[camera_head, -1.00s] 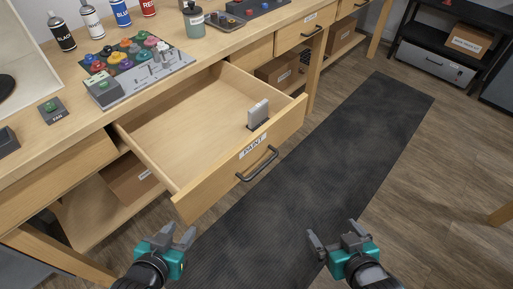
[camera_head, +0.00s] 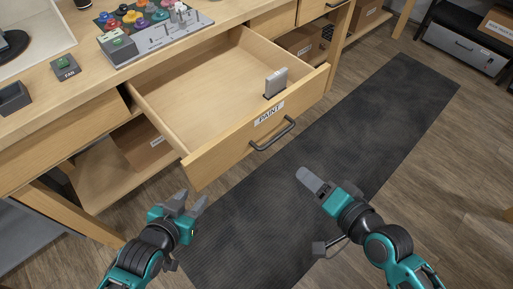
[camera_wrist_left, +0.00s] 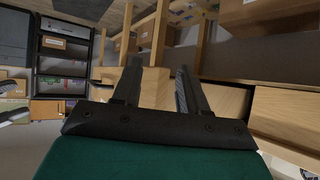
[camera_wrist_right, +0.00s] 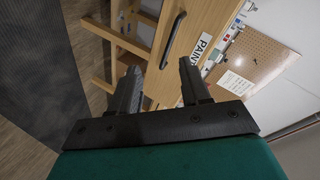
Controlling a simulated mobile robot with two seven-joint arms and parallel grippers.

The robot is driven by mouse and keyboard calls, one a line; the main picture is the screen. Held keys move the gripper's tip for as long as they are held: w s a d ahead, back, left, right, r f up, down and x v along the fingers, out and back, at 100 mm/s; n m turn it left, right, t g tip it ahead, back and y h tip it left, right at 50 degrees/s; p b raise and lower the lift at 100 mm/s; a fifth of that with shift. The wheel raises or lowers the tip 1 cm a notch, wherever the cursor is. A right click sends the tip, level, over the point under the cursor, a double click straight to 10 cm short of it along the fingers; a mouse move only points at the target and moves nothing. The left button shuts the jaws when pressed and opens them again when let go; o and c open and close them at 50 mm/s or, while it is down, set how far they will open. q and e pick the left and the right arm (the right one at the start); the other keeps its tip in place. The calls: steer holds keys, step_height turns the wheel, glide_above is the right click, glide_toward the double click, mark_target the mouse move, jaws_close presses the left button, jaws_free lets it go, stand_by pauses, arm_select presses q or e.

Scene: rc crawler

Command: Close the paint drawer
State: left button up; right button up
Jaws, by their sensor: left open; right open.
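The paint drawer (camera_head: 205,160) is pulled far out of the workbench, with a "PAINT" label and a dark bar handle (camera_head: 272,134) on its front. A small grey block-like object (camera_head: 275,83) stands inside near the front panel. My left gripper (camera_head: 188,203) is open and empty, in front of and below the drawer's left front corner. My right gripper (camera_head: 312,181) is open and empty, in front of the drawer and apart from the handle. In the right wrist view the drawer front (camera_wrist_right: 185,62) and its handle (camera_wrist_right: 173,40) show beyond the open fingers.
The workbench top (camera_head: 80,68) holds a panel of coloured knobs (camera_head: 150,30), a green-button "FAN" box (camera_head: 64,66) and a dark tray (camera_head: 13,98). Cardboard boxes (camera_head: 142,140) sit on the lower shelf. A dark mat (camera_head: 350,140) covers clear floor in front.

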mark_target(246, 141)
steer(key=a+m+y, duration=0.1)
steer(key=a+r+m, duration=0.1)
steer(key=m+y+b, duration=0.1)
steer(key=shift+a+r+g+y, duration=0.25)
steer(key=shift+a+g+y, duration=0.05)
steer(key=shift+a+g, duration=0.1)
steer(key=c, duration=0.4)
steer(key=shift+a+r+m, duration=0.1)
steer(key=shift+a+m, duration=0.2)
steer(key=shift+m, duration=0.1)
steer(key=c, duration=0.3)
steer(key=x, duration=0.8)
steer(key=r+x, duration=0.1)
steer(key=x, duration=0.3)
steer(key=shift+a+b, duration=0.2)
steer(key=shift+b, duration=0.2)
jaws_close()
arm_select(q)
steer(key=shift+s+f, duration=0.25)
steer(key=shift+f, duration=1.05)
arm_select(e)
steer(key=shift+x, duration=0.8)
arm_select(q)
steer(key=shift+w, duration=0.15)
arm_select(e)
steer(key=shift+r, duration=0.15)
